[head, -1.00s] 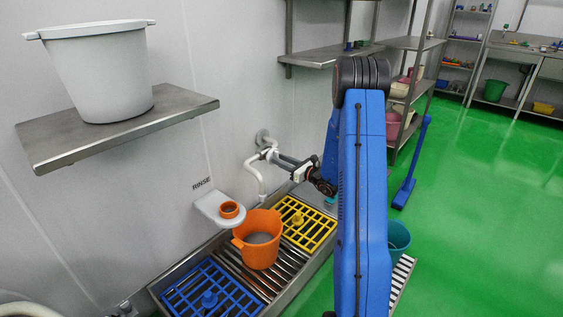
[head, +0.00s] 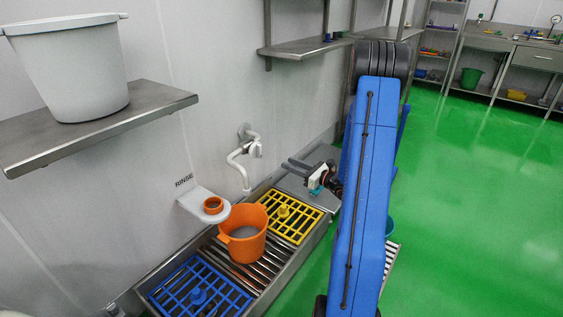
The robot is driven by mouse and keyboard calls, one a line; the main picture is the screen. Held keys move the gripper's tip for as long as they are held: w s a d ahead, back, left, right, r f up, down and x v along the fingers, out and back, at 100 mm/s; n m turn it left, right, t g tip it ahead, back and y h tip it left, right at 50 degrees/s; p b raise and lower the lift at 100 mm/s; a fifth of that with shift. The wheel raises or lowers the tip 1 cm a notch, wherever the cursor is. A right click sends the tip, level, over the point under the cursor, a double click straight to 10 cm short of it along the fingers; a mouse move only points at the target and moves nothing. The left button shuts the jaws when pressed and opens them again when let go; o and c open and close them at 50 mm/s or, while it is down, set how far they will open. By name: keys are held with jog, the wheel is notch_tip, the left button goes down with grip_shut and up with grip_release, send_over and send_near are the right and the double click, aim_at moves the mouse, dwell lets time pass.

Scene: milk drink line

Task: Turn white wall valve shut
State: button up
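The white wall valve (head: 255,149) sits on a white pipe coming out of the grey wall, with its spout (head: 238,167) curving down over the drain trough. The valve's small handle is too small here to tell its exact angle. My gripper (head: 287,166) is to the right of the valve and a little lower, clear of it. Its two dark fingers point left toward the wall and look apart, with nothing between them. My blue arm hides part of the room behind it.
An orange bucket (head: 243,249) stands in the metal trough (head: 262,272) between a blue grate (head: 177,294) and a yellow grate (head: 306,224). A white RINSE holder (head: 190,202) juts from the wall. A metal shelf (head: 150,101) holds a pale bucket (head: 72,75). Green floor lies open at right.

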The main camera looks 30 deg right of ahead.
jog(key=shift+v, duration=1.5)
